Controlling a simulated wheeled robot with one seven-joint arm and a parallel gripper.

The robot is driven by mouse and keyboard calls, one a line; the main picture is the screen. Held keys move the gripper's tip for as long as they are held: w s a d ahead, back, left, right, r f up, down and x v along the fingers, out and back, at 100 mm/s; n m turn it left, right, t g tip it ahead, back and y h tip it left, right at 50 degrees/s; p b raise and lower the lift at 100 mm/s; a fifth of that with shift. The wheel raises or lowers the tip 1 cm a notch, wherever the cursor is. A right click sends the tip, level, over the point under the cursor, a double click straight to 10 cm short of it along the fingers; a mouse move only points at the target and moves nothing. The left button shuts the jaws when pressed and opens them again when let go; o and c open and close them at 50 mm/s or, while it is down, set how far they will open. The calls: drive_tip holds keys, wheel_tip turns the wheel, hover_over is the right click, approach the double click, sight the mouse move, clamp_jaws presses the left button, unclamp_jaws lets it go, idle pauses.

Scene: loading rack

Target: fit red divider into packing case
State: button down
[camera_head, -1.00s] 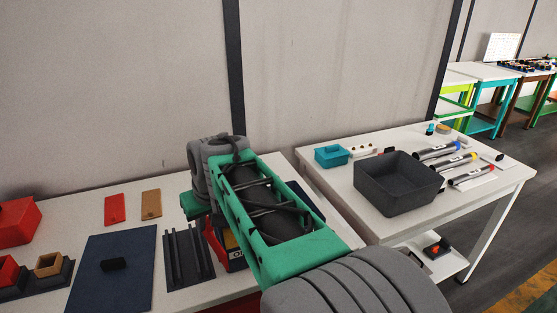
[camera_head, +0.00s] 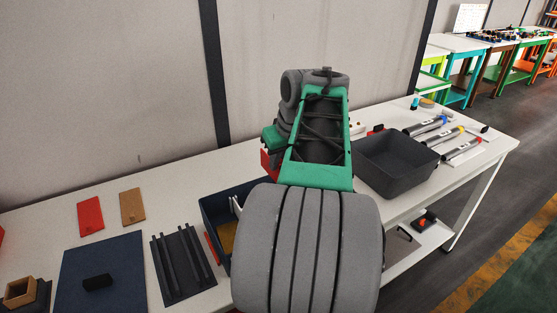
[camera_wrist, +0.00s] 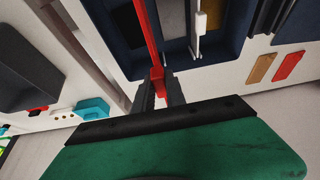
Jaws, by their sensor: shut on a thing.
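The red divider (camera_wrist: 149,40) is a long thin piece, gripped at its near end in the wrist view. My gripper (camera_wrist: 160,90) is shut on it, with dark fingers either side. The packing case (camera_wrist: 112,25) is dark blue, with a white divider (camera_wrist: 197,30) and a yellowish-brown area inside. The red divider appears over the left part of the case; whether it touches the case cannot be told. In the head view, the case (camera_head: 212,210) is partly hidden by my arm. Red (camera_head: 268,163) shows beside my wrist; the fingertips are hidden there.
A dark slotted rack (camera_head: 182,262) and a navy mat (camera_head: 75,280) with a black block lie left of the case. Red (camera_head: 91,216) and tan (camera_head: 132,205) plates lie behind them. A grey bin (camera_head: 393,178) stands on the right table, near several marker-like tubes.

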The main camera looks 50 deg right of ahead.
wheel_tip(320, 180, down, 12)
drive_tip(key=b, duration=0.9)
drive_tip(key=shift+b, duration=0.4)
drive_tip(key=shift+s, duration=0.1)
drive_tip(key=c, duration=1.3)
unclamp_jaws()
drive_tip(key=shift+f, duration=0.1)
